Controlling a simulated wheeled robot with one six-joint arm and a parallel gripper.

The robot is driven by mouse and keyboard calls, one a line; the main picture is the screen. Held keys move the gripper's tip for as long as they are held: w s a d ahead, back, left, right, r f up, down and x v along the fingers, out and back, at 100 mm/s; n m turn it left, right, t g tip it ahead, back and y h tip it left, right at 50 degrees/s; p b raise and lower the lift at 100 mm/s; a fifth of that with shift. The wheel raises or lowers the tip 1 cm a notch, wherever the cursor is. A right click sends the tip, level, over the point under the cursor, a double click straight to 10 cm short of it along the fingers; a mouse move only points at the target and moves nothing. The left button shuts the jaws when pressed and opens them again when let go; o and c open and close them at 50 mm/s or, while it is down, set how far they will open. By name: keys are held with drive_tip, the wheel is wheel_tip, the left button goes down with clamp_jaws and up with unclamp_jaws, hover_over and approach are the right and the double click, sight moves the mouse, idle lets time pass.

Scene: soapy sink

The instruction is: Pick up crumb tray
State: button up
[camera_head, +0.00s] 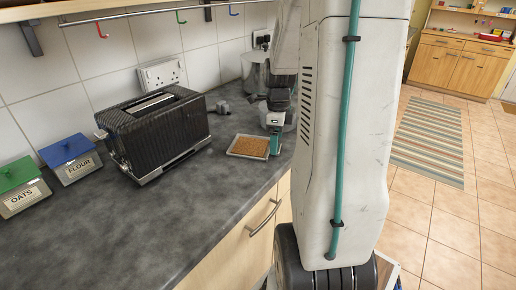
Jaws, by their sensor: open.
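The crumb tray (233,153) is a small shallow tray with a pale rim and brown crumbs in it. It lies flat on the dark grey counter, right of the black toaster. My gripper (274,149) is open at the tray's right edge, with teal on its finger. The view is too small to tell whether it touches the rim. My white arm hides the counter farther to the right.
The black ribbed toaster (155,128) stands on the counter (130,220) near the tiled wall. Blue-lidded flour (72,160) and green-lidded oats (20,190) boxes stand at left. A metal pot (253,72) is behind my gripper. The counter's front part is clear.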

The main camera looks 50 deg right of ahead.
wheel_tip(320, 180, down, 2)
drive_tip(key=shift+f, duration=0.1)
drive_tip(key=c, duration=1.1)
